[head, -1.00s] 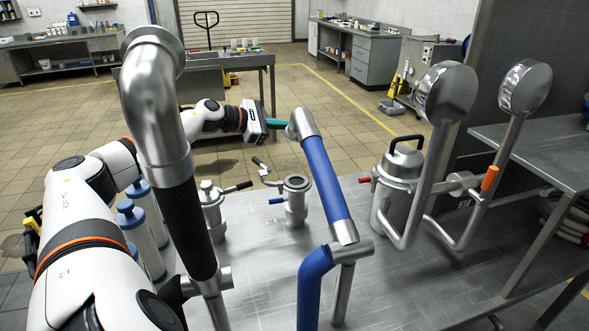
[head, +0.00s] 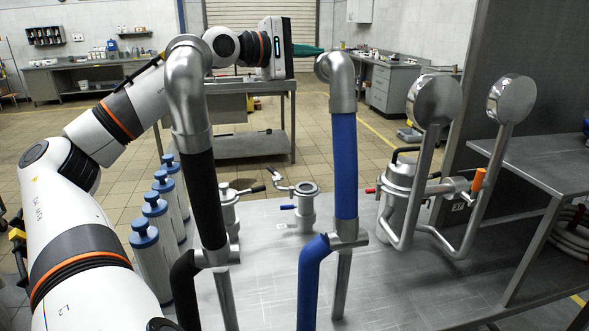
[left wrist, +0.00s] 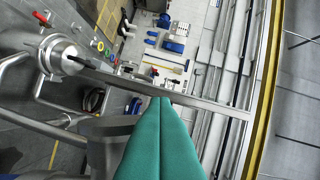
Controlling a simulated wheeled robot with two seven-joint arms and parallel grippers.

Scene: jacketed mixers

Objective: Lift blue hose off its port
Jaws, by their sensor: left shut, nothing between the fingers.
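The blue hose (head: 344,165) stands nearly upright in the head view, with a metal elbow (head: 336,82) at its top and a metal joint at its lower end. A metal port (head: 306,208) with a small blue handle stands on the table to its left, its top uncovered and apart from the elbow. My left gripper (head: 318,50) is raised just left of the elbow, its teal fingers shut and empty, pointing right. Whether they touch the elbow is unclear. The shut fingers (left wrist: 160,105) also show in the left wrist view, with no hose between them. My right gripper is out of view.
A black hose (head: 205,195) with a metal elbow stands to the left, in front of my left arm. A second port (head: 228,210) is beside it. A metal vessel (head: 398,190) and two round-headed pipes stand right. Blue-capped cylinders (head: 150,245) line the left.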

